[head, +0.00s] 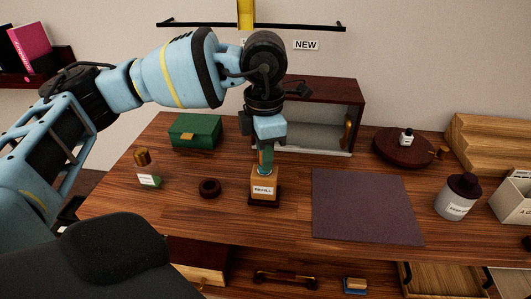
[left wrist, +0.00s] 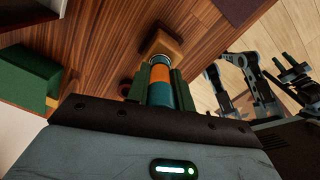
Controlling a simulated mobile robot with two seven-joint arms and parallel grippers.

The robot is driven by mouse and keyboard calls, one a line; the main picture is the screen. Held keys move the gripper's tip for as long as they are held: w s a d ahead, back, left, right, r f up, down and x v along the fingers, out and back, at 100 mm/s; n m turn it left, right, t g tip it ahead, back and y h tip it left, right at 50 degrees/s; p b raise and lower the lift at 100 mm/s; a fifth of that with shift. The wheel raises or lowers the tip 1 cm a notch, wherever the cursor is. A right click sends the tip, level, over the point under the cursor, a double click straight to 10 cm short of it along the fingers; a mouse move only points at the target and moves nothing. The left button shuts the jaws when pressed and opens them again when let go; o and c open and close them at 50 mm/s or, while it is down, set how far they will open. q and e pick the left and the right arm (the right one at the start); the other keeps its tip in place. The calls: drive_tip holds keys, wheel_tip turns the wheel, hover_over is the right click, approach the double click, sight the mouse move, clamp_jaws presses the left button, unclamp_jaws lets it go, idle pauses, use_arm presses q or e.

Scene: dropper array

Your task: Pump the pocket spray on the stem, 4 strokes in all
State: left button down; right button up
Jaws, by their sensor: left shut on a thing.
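The pocket spray (left wrist: 160,78), a slim tube with orange and teal bands, is in my left gripper (left wrist: 158,90). In the head view the left gripper (head: 266,150) points down over the orange-brown bottle labelled REFILL (head: 264,186). The spray is upright and its lower end is at the top of the bottle. The bottle stands on a dark base and also shows in the left wrist view (left wrist: 168,44). The stem is hidden at the joint, so I cannot tell how far the spray is pressed down. I cannot make out my right gripper.
A dark ring (head: 210,188) and a small green bottle with a brown cap (head: 147,170) stand to the left. A green box (head: 195,131) and an open-front cabinet (head: 352,100) are behind. A purple mat (head: 367,208) lies clear to the right, before a white bottle (head: 457,198).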

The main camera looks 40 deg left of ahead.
use_arm(q)
drive_tip(key=shift+r+p, duration=0.2)
drive_tip(key=shift+p, duration=0.1)
use_arm(e)
drive_tip(key=shift+s+r, duration=0.2)
drive_tip(key=shift+r, duration=0.1)
idle(0.6)
use_arm(q)
drive_tip(key=c, duration=1.2)
unclamp_jaws()
drive_tip(key=shift+o, duration=0.3)
use_arm(e)
drive_tip(key=shift+w, duration=0.3)
use_arm(q)
wheel_tip(320, 180, up, 6)
drive_tip(key=shift+r, duration=0.9)
use_arm(e)
drive_tip(key=shift+s, duration=0.55)
drive_tip(key=shift+w, duration=0.15)
